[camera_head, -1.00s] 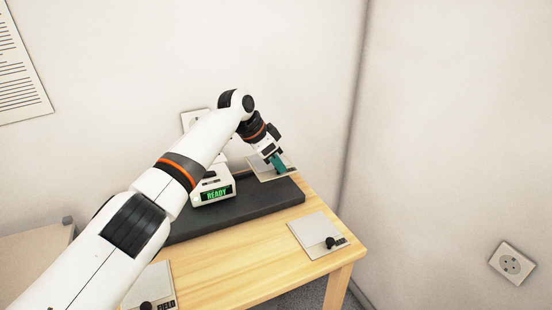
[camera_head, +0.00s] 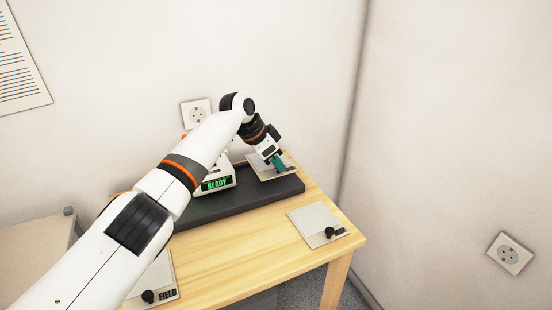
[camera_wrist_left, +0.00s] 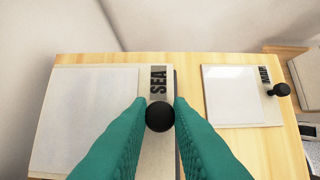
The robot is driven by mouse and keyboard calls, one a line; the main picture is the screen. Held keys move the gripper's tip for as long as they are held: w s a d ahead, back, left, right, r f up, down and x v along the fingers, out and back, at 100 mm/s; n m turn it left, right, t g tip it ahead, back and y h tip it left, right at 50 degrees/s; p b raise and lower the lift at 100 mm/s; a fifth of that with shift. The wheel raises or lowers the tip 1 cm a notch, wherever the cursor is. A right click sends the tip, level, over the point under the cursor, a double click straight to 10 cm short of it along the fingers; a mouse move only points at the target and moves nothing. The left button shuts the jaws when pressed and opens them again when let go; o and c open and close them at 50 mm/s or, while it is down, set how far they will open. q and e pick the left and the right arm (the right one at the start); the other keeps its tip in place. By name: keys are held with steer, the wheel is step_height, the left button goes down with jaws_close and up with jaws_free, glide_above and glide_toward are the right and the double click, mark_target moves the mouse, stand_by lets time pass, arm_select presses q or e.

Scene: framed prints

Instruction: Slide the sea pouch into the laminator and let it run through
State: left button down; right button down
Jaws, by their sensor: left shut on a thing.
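The sea pouch, a pale flat sheet (camera_wrist_left: 85,115) with a dark "SEA" label and a black round knob, fills the left of the left wrist view. In the head view the pouch (camera_head: 258,164) is at the far right of the dark slab, partly behind my gripper. My left gripper (camera_head: 279,163) has teal fingers shut on the knob; it also shows in the left wrist view (camera_wrist_left: 160,115). The laminator (camera_head: 217,185) is white with a green "READY" display, left of the pouch and largely hidden by my left arm. Its slot is not visible. My right gripper is out of view.
A dark slab (camera_head: 250,206) runs along the wooden table (camera_head: 250,255). A second pouch with a black knob (camera_head: 312,217) lies at the front right. A "FIELD" pouch (camera_head: 160,275) lies at the front left. Bare wood lies between them.

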mark_target(271, 175)
arm_select(q)
steer(key=shift+f, duration=1.95)
steer(key=shift+f+b, duration=0.2)
steer(key=shift+b, duration=0.1)
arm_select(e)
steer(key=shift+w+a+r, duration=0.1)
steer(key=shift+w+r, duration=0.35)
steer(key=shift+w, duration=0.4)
arm_select(q)
steer(key=shift+f, duration=0.15)
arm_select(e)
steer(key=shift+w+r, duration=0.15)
arm_select(q)
steer(key=shift+a, duration=0.15)
steer(key=shift+s+a+p, duration=0.1)
steer(key=shift+p, duration=0.25)
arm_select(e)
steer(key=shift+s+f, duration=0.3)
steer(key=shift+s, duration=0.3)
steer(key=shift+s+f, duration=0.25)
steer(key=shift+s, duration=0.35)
arm_select(q)
steer(key=shift+s+a, duration=0.1)
steer(key=shift+a, duration=0.2)
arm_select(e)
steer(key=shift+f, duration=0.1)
